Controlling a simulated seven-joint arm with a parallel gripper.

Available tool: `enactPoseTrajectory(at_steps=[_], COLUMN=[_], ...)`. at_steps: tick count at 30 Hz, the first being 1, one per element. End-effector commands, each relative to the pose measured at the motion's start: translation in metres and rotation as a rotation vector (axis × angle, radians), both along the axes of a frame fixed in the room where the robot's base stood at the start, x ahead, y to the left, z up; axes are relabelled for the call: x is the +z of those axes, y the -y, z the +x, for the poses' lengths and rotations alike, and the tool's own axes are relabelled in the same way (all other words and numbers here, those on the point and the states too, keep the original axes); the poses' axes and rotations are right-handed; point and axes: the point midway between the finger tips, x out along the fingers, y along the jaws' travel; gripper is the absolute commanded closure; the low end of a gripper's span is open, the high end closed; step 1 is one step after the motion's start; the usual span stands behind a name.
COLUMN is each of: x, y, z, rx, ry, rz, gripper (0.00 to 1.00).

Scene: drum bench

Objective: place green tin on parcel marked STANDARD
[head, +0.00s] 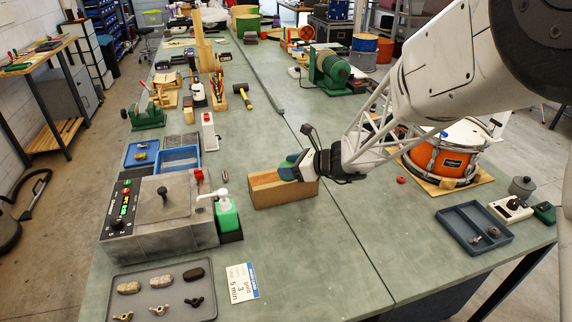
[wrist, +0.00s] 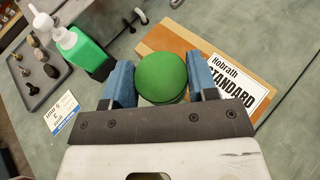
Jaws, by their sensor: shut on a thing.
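The green tin (wrist: 162,67) is round and sits between the blue fingers of my gripper (wrist: 162,82) in the wrist view. My gripper is shut on it. The brown cardboard parcel (wrist: 181,40) lies under and behind the tin, with a white label (wrist: 237,88) that reads STANDARD. In the head view my gripper (head: 291,168) is over the top of the parcel (head: 284,195), near its right half. The tin is mostly hidden there by the fingers. I cannot tell whether the tin touches the parcel's top.
A green bottle with a white pump (head: 227,214) stands left of the parcel, beside a grey heated bath (head: 160,220). A tray of small parts (head: 160,302) and a white card (head: 242,283) lie in front. An orange drum (head: 443,160) and a dark tray (head: 474,230) are at right.

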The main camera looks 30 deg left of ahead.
Motion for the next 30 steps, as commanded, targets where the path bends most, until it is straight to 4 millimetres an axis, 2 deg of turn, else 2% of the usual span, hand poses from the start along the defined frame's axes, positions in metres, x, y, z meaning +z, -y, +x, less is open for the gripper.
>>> enactPoseTrajectory(at_steps=[6,13,30], x=[-0.003,-0.005,-0.01], y=[-0.021,-0.038,-0.042], z=[0.024,0.042,0.047], rx=[0.0,0.001,0.001], ry=[0.001,0.0,0.0], rz=[0.0,0.001,0.0], gripper=[0.72,0.72,0.72])
